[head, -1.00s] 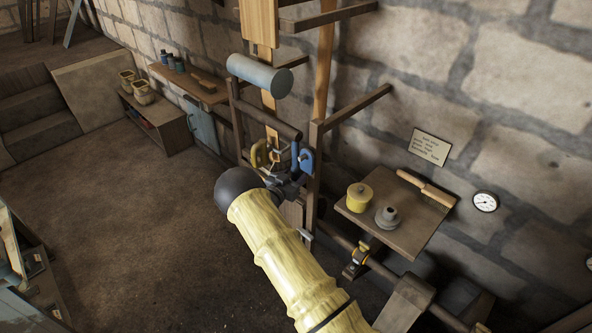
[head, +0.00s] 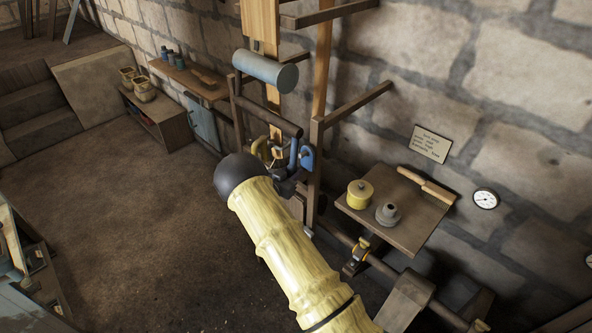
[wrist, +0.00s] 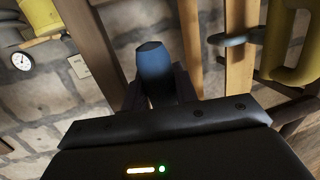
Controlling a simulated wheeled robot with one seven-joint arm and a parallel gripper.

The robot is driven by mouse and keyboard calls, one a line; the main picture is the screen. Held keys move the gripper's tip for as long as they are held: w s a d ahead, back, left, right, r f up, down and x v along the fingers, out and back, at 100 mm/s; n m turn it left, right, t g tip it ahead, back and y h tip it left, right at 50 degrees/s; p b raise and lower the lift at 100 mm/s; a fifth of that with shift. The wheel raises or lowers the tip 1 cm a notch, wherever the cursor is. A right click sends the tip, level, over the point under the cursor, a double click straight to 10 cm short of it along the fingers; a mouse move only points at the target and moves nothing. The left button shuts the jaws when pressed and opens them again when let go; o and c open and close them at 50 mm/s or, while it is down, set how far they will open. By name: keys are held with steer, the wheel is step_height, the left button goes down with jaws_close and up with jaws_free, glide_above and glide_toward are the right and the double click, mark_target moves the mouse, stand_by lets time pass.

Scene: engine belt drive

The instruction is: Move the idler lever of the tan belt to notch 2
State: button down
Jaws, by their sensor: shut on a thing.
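A blue lever handle (head: 294,151) stands upright low on the frame, beside a blue part (head: 307,158). My gripper (head: 287,184) is at this handle, partly hidden by my arm. In the wrist view my gripper (wrist: 160,92) is shut on the blue handle (wrist: 153,63), whose rounded top stands above the dark fingers. A yellow part (head: 260,150) sits left of the handle and shows large in the wrist view (wrist: 291,48). The notches cannot be made out.
A wall shelf (head: 405,228) on the right holds a yellow pot (head: 359,193), a grey part (head: 388,214) and a wooden-handled tool (head: 428,185). Wooden bars (head: 357,106) stick out from the frame. The floor (head: 130,220) on the left is clear.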

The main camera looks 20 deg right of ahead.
steer(key=a, duration=0.1)
steer(key=s+a+r+g+y+p, duration=0.1)
steer(key=s+a+y, duration=0.1)
steer(key=shift+a+r+m+g+p, duration=0.2)
steer(key=shift+a+m+g+p, duration=0.1)
steer(key=shift+a+g, duration=0.1)
steer(key=c, duration=1.1)
jaws_free()
steer(key=shift+y, duration=0.3)
steer(key=shift+s, duration=0.1)
steer(key=b+v, duration=0.5)
steer(key=v, duration=1.2)
steer(key=shift+a+b, duration=0.15)
steer(key=shift+b, duration=0.2)
